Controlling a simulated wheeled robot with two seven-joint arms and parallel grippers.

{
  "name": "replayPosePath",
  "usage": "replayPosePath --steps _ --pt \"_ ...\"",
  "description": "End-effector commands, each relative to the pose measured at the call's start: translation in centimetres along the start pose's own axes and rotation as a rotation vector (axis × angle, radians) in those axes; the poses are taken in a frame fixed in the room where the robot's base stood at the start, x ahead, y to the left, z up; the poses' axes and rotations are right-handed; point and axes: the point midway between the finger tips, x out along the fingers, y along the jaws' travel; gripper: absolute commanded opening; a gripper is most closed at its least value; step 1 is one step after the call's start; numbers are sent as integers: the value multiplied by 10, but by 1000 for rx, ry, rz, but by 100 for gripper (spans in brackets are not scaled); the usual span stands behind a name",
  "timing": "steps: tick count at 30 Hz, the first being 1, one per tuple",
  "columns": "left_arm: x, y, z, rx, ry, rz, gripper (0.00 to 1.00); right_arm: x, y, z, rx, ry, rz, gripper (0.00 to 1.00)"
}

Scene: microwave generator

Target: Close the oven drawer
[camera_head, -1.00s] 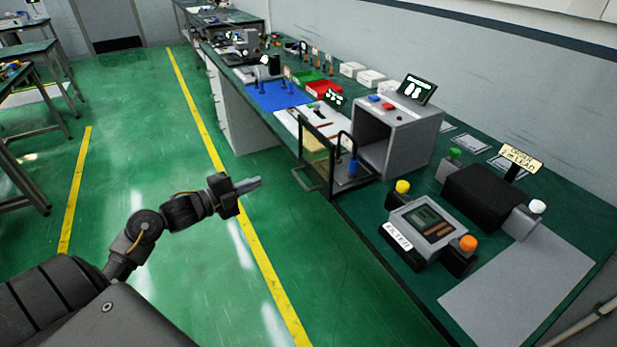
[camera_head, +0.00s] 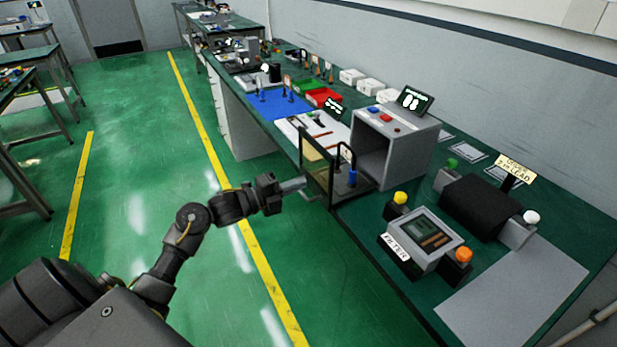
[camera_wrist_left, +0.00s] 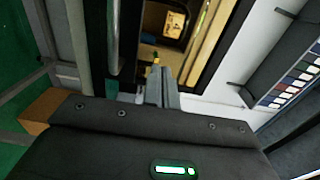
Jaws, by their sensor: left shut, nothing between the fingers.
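The oven (camera_head: 402,160) is a light grey box on the green bench, with red and blue buttons on top. Its drawer (camera_head: 318,160) stands out to the left, with a dark-framed glass front and a handle on its outer side. A blue object (camera_head: 352,177) shows in the drawer. My left gripper (camera_head: 303,183) is shut and empty, just left of the drawer front, by the handle. In the left wrist view, the closed fingers (camera_wrist_left: 159,80) point at the dark frame; I cannot tell if they touch it. My right gripper is not in view.
A grey device (camera_head: 425,240) with yellow and orange buttons stands in front of the oven, near the bench edge. A black box (camera_head: 482,207) is to its right. Blue mat (camera_head: 275,103) and red bin (camera_head: 322,97) lie farther back.

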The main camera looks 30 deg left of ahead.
Motion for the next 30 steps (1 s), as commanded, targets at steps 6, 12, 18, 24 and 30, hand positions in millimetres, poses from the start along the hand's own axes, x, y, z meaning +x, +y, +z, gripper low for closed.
replayPosePath --steps 6,12,18,24,30 --pt "29 -2 1 -2 -1 -1 0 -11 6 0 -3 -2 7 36" --pt "38 0 0 -1 -1 0 0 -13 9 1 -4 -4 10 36" --pt "38 1 0 0 -1 1 0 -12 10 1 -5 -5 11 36" --pt "39 1 0 0 -1 0 0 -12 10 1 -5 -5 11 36" --pt "51 2 1 0 0 -1 0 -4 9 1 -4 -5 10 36"
